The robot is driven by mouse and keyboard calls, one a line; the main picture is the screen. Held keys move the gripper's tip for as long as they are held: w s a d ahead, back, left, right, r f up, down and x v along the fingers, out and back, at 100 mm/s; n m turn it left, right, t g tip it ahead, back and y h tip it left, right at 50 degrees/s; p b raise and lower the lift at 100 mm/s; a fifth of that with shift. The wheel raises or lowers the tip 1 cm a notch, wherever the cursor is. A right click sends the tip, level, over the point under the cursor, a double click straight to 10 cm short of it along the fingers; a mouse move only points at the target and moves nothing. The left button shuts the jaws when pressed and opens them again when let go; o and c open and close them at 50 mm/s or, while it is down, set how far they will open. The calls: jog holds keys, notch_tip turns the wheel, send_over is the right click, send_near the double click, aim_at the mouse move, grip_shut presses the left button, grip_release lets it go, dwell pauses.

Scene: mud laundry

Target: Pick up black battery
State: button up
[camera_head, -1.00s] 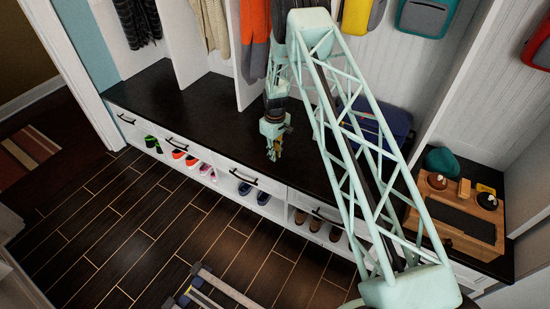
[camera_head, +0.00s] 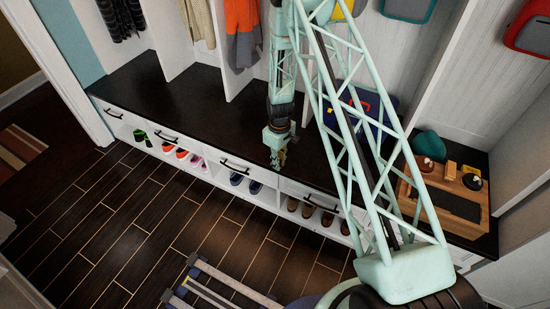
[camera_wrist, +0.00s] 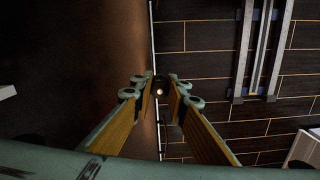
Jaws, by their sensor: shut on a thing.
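My gripper (camera_head: 279,161) hangs over the black bench top near its front edge in the head view. In the wrist view my gripper (camera_wrist: 161,87) has its two yellow-sided fingers closed on a small dark round thing with a bright centre, seen end-on, which looks like the black battery (camera_wrist: 160,84). Most of the battery is hidden between the fingertips. The battery cannot be made out in the head view.
The black bench top (camera_head: 190,100) has free room to the left. A blue bag (camera_head: 345,118) stands behind my arm. A wooden tray (camera_head: 470,228) with small items lies at right. Shoes (camera_head: 245,183) fill cubbies below. A ladder-like frame (camera_head: 225,285) lies on the floor.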

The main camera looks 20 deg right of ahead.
jog(key=shift+s+d, duration=0.1)
jog(key=shift+s, duration=0.55)
jog(key=shift+r, duration=0.1)
